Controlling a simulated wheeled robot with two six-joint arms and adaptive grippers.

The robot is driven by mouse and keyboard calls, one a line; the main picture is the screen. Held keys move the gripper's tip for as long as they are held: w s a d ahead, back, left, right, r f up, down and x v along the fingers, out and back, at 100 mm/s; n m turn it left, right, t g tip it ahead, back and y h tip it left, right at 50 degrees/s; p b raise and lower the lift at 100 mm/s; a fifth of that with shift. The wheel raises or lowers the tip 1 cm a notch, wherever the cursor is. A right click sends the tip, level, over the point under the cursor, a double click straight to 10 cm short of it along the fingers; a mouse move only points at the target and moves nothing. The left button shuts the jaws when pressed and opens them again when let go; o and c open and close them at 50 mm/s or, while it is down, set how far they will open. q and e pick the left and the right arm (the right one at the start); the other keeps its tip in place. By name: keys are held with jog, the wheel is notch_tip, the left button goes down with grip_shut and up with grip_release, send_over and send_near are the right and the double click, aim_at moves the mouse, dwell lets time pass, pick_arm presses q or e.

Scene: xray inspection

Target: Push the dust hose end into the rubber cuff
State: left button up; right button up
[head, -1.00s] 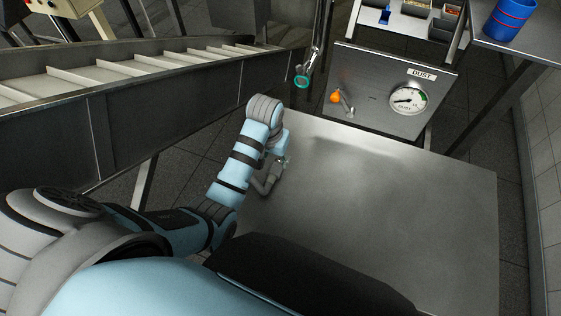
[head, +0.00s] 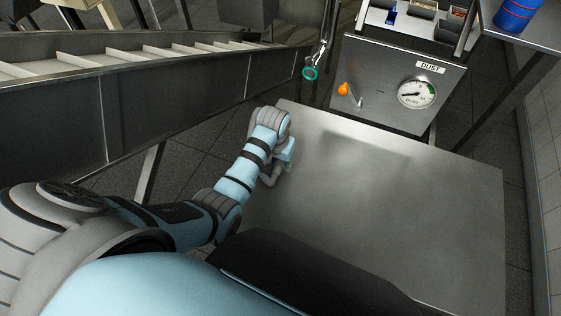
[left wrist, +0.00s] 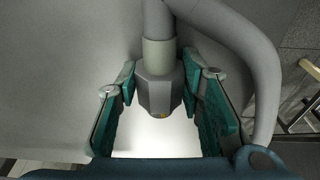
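The grey dust hose end (left wrist: 159,85), with a paler collar, lies between the teal-padded fingers of my left gripper (left wrist: 160,88). The pads stand close on both sides of it; whether they press on it is unclear. The grey hose (left wrist: 258,60) loops past the right finger. In the head view the hose (head: 269,177) shows at the left part of the table, beside my left gripper (head: 285,158), whose fingers are mostly hidden. A teal ring (head: 310,73), perhaps the rubber cuff, sits on a metal pipe beyond the table. My right gripper is not in view.
The bare metal table (head: 400,205) is clear to the right. Behind it stands a DUST panel (head: 385,75) with a gauge (head: 417,93) and an orange-knobbed lever (head: 344,89). A blue container (head: 515,15) stands at upper right.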

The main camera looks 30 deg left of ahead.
pick_arm(q)
jog(key=c, duration=0.7)
notch_tip(320, 180, up, 3)
jog(key=p, duration=0.3)
jog(key=shift+w, duration=0.1)
jog(key=shift+r+b, duration=0.25)
jog(key=shift+b, duration=0.1)
jog(key=shift+r, duration=1.75)
